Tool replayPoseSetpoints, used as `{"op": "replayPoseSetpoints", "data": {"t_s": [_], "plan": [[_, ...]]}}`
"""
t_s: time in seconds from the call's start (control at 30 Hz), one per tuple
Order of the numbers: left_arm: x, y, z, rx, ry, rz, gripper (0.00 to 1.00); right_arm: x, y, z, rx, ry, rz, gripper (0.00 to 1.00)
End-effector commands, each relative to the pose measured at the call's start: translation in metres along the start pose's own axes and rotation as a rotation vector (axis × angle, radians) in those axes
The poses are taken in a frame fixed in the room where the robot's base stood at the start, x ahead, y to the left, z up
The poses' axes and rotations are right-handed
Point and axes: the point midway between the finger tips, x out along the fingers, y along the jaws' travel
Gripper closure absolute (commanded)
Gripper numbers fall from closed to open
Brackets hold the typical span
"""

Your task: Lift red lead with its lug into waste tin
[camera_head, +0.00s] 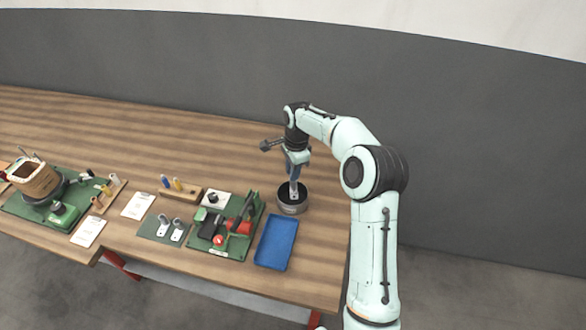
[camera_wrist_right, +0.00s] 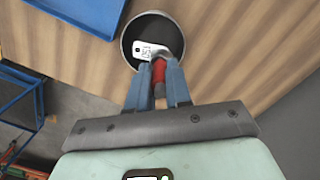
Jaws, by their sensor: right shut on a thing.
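My right gripper (camera_head: 293,178) is above the waste tin, pointing down. In the right wrist view my right gripper (camera_wrist_right: 158,72) is shut on the red lead (camera_wrist_right: 159,76). The lead's pale metal lug (camera_wrist_right: 147,50), with a hole and printed marks, sticks out past the fingertips. It shows against the dark inside of the round grey waste tin (camera_wrist_right: 125,45). In the head view the tin (camera_head: 293,209) stands on the bench right of the green mat; a pale bit of the lug shows at its opening. How deep the lug is I cannot tell. My left gripper is not in view.
A blue tray (camera_head: 277,242) lies just in front of the tin. A green mat (camera_head: 237,252) with red and black tools is to its left. Flat lugs on a grey mat (camera_head: 150,228) and a coil (camera_head: 36,178) are farther left. The bench behind is clear.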

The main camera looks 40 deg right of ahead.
Motion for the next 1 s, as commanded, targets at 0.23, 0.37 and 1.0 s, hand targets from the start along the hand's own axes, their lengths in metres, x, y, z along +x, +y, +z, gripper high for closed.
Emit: {"op": "replayPoseSetpoints", "data": {"t_s": [0.23, 0.37, 1.0], "plan": [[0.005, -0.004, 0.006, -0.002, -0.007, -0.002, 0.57, 0.015, 0.001, -0.002, 0.001, 0.001, 0.002, 1.00], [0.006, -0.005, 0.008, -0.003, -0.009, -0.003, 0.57, 0.021, 0.001, -0.002, 0.000, 0.001, 0.002, 1.00], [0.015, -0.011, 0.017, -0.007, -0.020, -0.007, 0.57, 0.052, 0.001, -0.004, -0.001, 0.000, 0.001, 1.00]]}}
